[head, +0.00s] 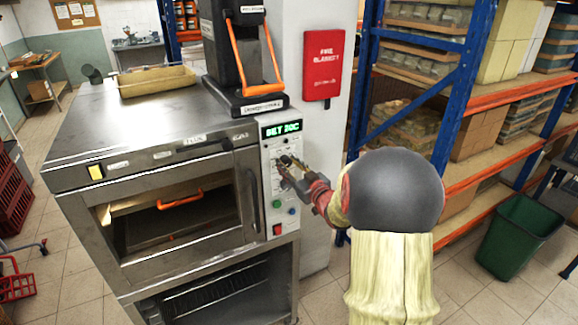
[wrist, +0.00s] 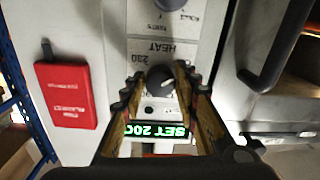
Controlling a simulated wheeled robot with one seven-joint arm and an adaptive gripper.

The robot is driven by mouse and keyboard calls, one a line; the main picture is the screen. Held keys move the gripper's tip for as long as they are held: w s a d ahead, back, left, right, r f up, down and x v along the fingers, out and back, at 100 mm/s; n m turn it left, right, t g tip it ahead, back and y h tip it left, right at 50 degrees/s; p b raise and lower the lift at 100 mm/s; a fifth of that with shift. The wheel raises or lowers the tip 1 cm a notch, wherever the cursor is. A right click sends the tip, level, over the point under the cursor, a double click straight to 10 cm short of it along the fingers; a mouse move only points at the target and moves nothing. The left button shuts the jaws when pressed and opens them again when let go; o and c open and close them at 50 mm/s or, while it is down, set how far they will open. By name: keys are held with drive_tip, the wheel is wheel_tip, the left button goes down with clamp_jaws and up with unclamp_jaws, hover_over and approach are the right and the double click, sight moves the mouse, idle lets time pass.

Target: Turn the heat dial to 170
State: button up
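The heat dial (wrist: 160,80) is a dark round knob on the oven's pale control panel (wrist: 140,50). In the wrist view, which shows the panel upside down, HEAT and 230 are printed beside it. The green display (wrist: 160,130) reads SET 200; it also shows in the head view (head: 281,130). My gripper (wrist: 163,84) is at the dial, one finger on each side of it. I cannot tell whether the fingers press on it. In the head view my gripper (head: 287,167) reaches the panel from the right and hides the dial.
The steel oven (head: 120,130) has an orange-handled press (head: 237,50) and a tray (head: 157,82) on top. A red fire-blanket box (head: 322,65) hangs on the wall; it shows in the wrist view (wrist: 67,95). Blue-and-orange shelving (head: 470,100) and a green bin (head: 518,238) stand at right.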

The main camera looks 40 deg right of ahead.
drive_tip(key=c, duration=0.6)
drive_tip(key=shift+c, duration=0.3)
drive_tip(key=shift+m, duration=0.3)
drive_tip(key=m+p, duration=0.2)
drive_tip(key=m, duration=0.2)
drive_tip(key=m+p, duration=0.2)
drive_tip(key=m, duration=0.3)
drive_tip(key=shift+a+p, duration=0.1)
drive_tip(key=shift+p, duration=0.2)
drive_tip(key=m+p, duration=0.2)
drive_tip(key=m, duration=0.3)
drive_tip(key=shift+r+m, duration=0.1)
drive_tip(key=shift+m, duration=0.2)
drive_tip(key=shift+a+m+h+p, duration=0.1)
drive_tip(key=shift+m+h+p, duration=0.2)
drive_tip(key=shift+m+p, duration=1.65)
drive_tip(key=shift+m+b, duration=0.65)
drive_tip(key=shift+m, duration=0.1)
